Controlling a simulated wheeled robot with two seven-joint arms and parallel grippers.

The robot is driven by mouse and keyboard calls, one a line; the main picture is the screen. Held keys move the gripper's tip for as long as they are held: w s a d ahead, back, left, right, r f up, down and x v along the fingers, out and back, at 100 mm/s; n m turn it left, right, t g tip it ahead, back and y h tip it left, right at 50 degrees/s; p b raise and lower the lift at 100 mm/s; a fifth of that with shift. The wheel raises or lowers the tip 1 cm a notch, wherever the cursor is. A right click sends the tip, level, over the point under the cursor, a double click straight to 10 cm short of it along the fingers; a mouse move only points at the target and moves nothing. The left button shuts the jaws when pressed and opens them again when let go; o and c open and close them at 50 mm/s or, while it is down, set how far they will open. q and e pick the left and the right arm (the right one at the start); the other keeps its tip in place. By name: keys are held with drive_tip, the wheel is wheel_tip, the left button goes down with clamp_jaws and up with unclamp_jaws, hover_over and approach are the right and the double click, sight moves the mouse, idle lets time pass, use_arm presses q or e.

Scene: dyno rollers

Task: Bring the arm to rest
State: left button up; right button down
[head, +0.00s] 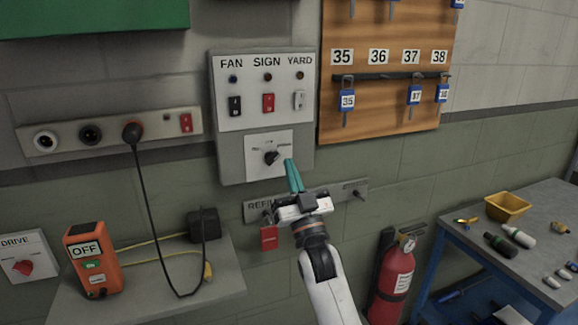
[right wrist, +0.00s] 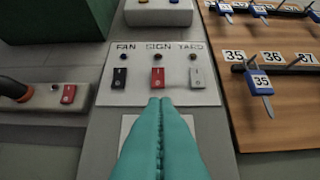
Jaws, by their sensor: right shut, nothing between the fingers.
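My right gripper (head: 291,175) has teal fingers and is shut with nothing between them. In the head view it is raised in front of the wall, just right of the black rotary knob (head: 271,157) on the lower plate of the grey switch panel (head: 228,148). I cannot tell if it touches the panel. In the right wrist view the shut fingers (right wrist: 160,105) point up at the panel (right wrist: 112,97), below the red SIGN switch (right wrist: 157,78), and hide most of the lower plate. My left gripper is not in view.
A key board (head: 385,110) hangs right of the panel. Below are a REFILL rail (head: 335,194) with a red padlock (head: 268,237) and a red fire extinguisher (head: 391,280). A shelf (head: 120,300) with an orange device (head: 93,258) is left; a workbench (head: 480,262) is right.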

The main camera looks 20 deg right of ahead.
idle(0.3)
drive_tip(key=w+a+f+g, duration=0.1)
drive_tip(key=w+f+g, duration=0.1)
drive_tip(key=f, duration=0.7)
drive_tip(key=w+f+g, duration=0.1)
drive_tip(key=f+g, duration=0.1)
drive_tip(key=f, duration=0.7)
drive_tip(key=s+f+g, duration=0.3)
drive_tip(key=f, duration=0.9)
drive_tip(key=s+f+g, duration=0.3)
drive_tip(key=f, duration=1)
drive_tip(key=s+f+n+g, duration=0.1)
drive_tip(key=s+f+g, duration=0.2)
drive_tip(key=s+f, duration=0.55)
drive_tip(key=s+f+g, duration=0.3)
drive_tip(key=s+f, duration=0.3)
drive_tip(key=f, duration=0.5)
drive_tip(key=s+d+f+g, duration=0.1)
drive_tip(key=s+f+g, duration=0.2)
drive_tip(key=s, duration=0.9)
drive_tip(key=s+d+f+g, duration=0.1)
drive_tip(key=s+f+g, duration=0.2)
drive_tip(key=s+f, duration=0.5)
drive_tip(key=s+d+f+n+g+h, duration=0.1)
drive_tip(key=s+f+g, duration=0.2)
drive_tip(key=s, duration=1.4)
wheel_tip(320, 180, down, 2)
drive_tip(key=shift+s+d+f, duration=0.2)
drive_tip(key=shift+s+d, duration=0.15)
drive_tip(key=shift+d, duration=0.05)
